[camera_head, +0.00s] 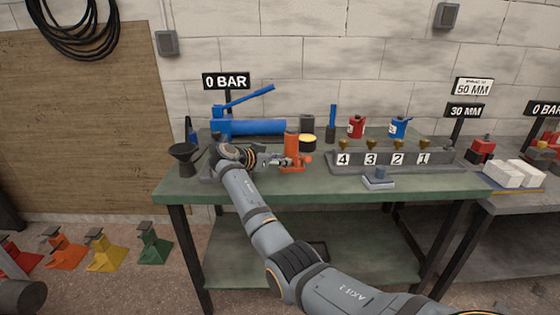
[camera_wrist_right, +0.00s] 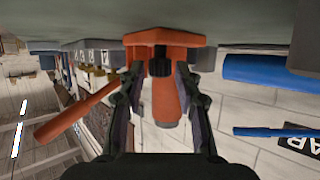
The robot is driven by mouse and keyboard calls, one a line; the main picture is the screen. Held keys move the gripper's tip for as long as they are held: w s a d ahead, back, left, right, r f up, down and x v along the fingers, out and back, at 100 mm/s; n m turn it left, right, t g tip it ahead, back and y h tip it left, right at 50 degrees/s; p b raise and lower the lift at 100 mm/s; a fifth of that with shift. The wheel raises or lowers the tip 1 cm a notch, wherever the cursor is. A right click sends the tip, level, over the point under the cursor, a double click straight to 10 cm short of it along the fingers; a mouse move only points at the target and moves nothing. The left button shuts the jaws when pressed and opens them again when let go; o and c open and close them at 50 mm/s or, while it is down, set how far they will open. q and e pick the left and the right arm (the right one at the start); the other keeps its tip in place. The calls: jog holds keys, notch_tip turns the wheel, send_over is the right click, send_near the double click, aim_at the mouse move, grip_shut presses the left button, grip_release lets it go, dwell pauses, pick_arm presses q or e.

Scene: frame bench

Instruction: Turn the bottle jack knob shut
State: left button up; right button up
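The orange bottle jack (camera_head: 292,142) stands upright on the green bench. In the right wrist view its orange base and body (camera_wrist_right: 166,100) show upside down, with a small black knob (camera_wrist_right: 160,62) at the base. My right gripper (camera_head: 284,161) reaches the jack from the left in the head view. In the wrist view its two dark fingers (camera_wrist_right: 158,75) are apart, one on each side of the knob, with a visible gap to it. I cannot tell how deep the knob sits between them. An orange lever (camera_wrist_right: 75,112) sticks out from the jack. My left gripper is out of view.
A blue pump (camera_head: 250,127) with a "0 BAR" sign stands behind my wrist. A black funnel (camera_head: 185,156) is to the left. A grey numbered block (camera_head: 390,165) with brass fittings lies to the right.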

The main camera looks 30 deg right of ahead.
jog(key=v, duration=1.1)
jog(key=shift+s+a+r, duration=0.1)
jog(key=shift+a, duration=0.3)
